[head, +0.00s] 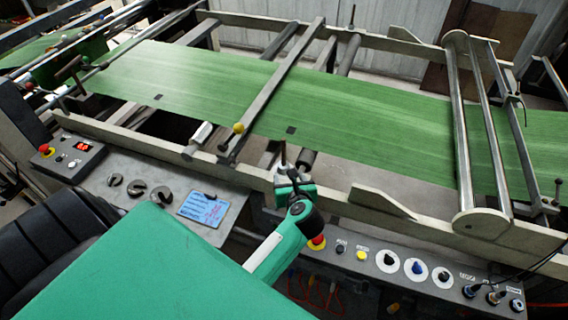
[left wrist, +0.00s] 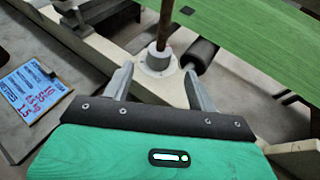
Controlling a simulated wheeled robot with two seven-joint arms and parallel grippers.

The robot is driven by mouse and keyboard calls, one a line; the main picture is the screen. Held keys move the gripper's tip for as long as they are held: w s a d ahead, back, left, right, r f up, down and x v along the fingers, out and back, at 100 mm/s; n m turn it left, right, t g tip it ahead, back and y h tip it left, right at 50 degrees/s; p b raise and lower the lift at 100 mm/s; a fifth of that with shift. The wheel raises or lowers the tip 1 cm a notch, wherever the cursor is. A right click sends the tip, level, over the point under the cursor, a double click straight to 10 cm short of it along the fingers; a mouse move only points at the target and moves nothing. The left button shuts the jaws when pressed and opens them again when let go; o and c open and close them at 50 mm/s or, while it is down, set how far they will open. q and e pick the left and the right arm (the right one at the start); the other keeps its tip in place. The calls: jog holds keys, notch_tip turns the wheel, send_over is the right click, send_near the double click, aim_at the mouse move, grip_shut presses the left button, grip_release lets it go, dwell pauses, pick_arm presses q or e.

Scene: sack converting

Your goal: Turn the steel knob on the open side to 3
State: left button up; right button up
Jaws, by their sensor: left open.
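A pale round collar (left wrist: 157,62) with a brown upright rod (left wrist: 165,25) sits on the cream frame rail. In the left wrist view it lies between and just beyond the fingertips of my left gripper (left wrist: 157,84). The gripper is open and empty; I cannot tell whether it touches the collar. In the head view my left gripper (head: 291,172) is at the near rail, and it partly hides the collar. The control panel carries round white dials with a black knob (head: 388,259), a blue knob (head: 416,267) and another black knob (head: 442,275). I cannot make out a steel knob or a 3.
A green web (head: 350,120) runs across the rollers behind the near rail (head: 130,135). A blue written card (head: 204,208) and dark curved parts (head: 137,187) lie on the grey bench at left. Red stop buttons (head: 317,242) and (head: 45,149) stand on the panels.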

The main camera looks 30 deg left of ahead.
aim_at(285, 167)
pick_arm(q)
jog(key=p+x, duration=0.1)
jog(key=x, duration=0.6)
jog(key=shift+w+a+r+p, duration=0.1)
jog(key=shift+w+a+p, duration=0.15)
jog(key=shift+p, duration=0.15)
jog(key=shift+w+a+f, duration=0.35)
jog(key=shift+w+a, duration=0.05)
jog(key=shift+c, duration=0.2)
jog(key=c, duration=0.9)
